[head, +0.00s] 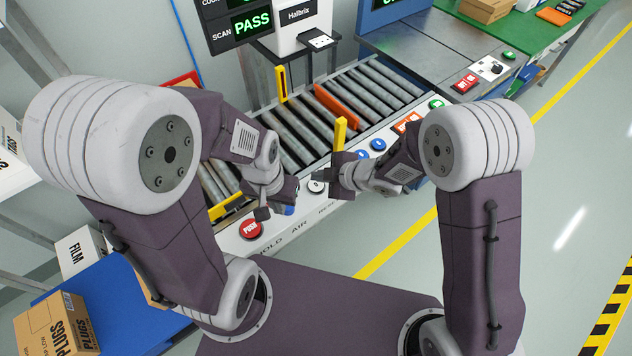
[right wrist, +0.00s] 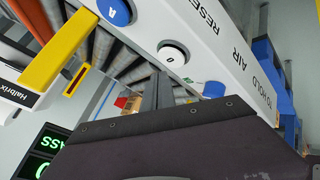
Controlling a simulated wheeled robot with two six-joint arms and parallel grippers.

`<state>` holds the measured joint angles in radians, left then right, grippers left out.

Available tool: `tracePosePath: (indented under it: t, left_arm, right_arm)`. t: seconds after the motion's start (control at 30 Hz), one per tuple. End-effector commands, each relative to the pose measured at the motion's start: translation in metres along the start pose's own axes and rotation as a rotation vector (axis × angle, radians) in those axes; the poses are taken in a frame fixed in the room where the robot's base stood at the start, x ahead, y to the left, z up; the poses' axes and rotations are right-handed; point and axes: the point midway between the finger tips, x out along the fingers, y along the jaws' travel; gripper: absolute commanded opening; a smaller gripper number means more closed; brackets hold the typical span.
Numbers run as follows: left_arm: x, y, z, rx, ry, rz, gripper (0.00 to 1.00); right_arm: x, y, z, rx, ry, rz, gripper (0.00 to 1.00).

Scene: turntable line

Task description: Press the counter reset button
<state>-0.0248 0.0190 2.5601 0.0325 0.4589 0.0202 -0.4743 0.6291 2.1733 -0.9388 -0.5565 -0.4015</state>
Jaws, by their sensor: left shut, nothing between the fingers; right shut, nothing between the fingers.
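The white button marked 0 (head: 317,187) sits on the pale front rail of the roller line, by the word RESET. It also shows in the right wrist view (right wrist: 172,54), just beyond my fingertips. My right gripper (head: 322,177) is shut and empty, its tips close to this button. In the right wrist view its fingers (right wrist: 159,82) appear pressed together beside the button's edge; I cannot tell whether they touch it. My left gripper (head: 263,213) is shut and empty, lower left over the rail, between the red button and a blue button (head: 289,210).
Yellow bars (head: 340,133) rise at the rollers (head: 290,137). A screen (head: 251,23) reading PASS stands behind.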

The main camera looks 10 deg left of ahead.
Motion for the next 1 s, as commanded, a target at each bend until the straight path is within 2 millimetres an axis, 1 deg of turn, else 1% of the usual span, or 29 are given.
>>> tracePosePath:
  t: [0.03, 0.37, 0.9, 0.97, 1.0]
  left_arm:
    - [-0.011, 0.000, -0.001, 0.000, 0.000, 0.000, 0.00]
    - [-0.043, 0.001, -0.004, 0.000, 0.000, 0.000, 0.00]
    - [-0.042, 0.001, -0.004, 0.000, 0.000, 0.000, 0.00]
    - [-0.044, 0.001, -0.005, 0.000, 0.000, 0.000, 0.00]
    - [-0.047, 0.001, -0.005, 0.000, 0.000, 0.000, 0.00]
  right_arm:
    - [-0.008, 0.006, -0.006, 0.000, 0.000, 0.000, 0.00]
    - [-0.030, 0.022, -0.022, 0.000, 0.000, 0.000, 0.00]
    - [-0.030, 0.022, -0.022, 0.000, 0.000, 0.000, 0.00]
    - [-0.033, 0.026, -0.019, 0.007, -0.005, 0.008, 0.00]
    - [-0.040, 0.035, -0.016, 0.014, -0.011, 0.026, 0.00]
